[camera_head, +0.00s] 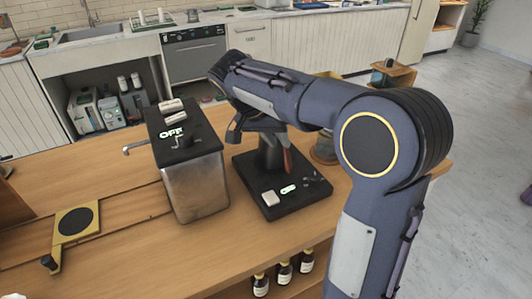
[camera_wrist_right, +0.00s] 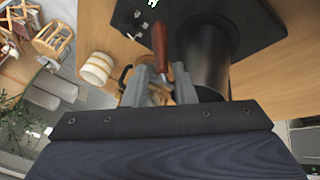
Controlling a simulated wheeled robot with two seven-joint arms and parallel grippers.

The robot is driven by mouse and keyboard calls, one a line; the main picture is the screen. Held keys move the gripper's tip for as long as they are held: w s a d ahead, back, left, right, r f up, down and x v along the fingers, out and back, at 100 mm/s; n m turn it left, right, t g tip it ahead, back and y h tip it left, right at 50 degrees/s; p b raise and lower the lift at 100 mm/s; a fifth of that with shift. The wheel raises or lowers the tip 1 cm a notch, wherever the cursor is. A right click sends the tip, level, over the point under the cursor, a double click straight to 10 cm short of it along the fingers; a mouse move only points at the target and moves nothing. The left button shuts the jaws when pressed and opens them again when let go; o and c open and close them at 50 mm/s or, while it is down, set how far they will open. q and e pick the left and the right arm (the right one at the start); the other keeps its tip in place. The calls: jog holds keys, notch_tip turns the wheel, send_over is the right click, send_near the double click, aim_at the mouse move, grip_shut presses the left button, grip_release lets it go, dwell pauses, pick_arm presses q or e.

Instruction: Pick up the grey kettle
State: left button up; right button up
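The dark grey kettle (camera_head: 269,158) stands on a black base plate (camera_head: 296,205), mostly hidden behind my right arm in the head view. Its reddish-brown handle (camera_head: 287,161) points toward the right side. In the right wrist view the kettle's dark round body (camera_wrist_right: 206,62) is close, with the brown handle (camera_wrist_right: 160,45) left of it. My right gripper (camera_wrist_right: 160,82) is open, its two grey fingers apart on either side of the handle's near end. I cannot tell whether they touch it. My left gripper is not in view.
A metal box with a black top marked OFF (camera_head: 190,170) stands left of the kettle. A yellow-edged plate with a black disc (camera_head: 75,221) lies farther left. A glass-like jar (camera_head: 324,148) is close on the right. Bottles (camera_head: 284,272) stand on a shelf below.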

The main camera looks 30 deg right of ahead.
aim_at(287, 152)
jog(key=x, duration=0.6)
jog(key=shift+w+d+f, duration=0.1)
jog(key=shift+d+f, duration=0.1)
grip_shut()
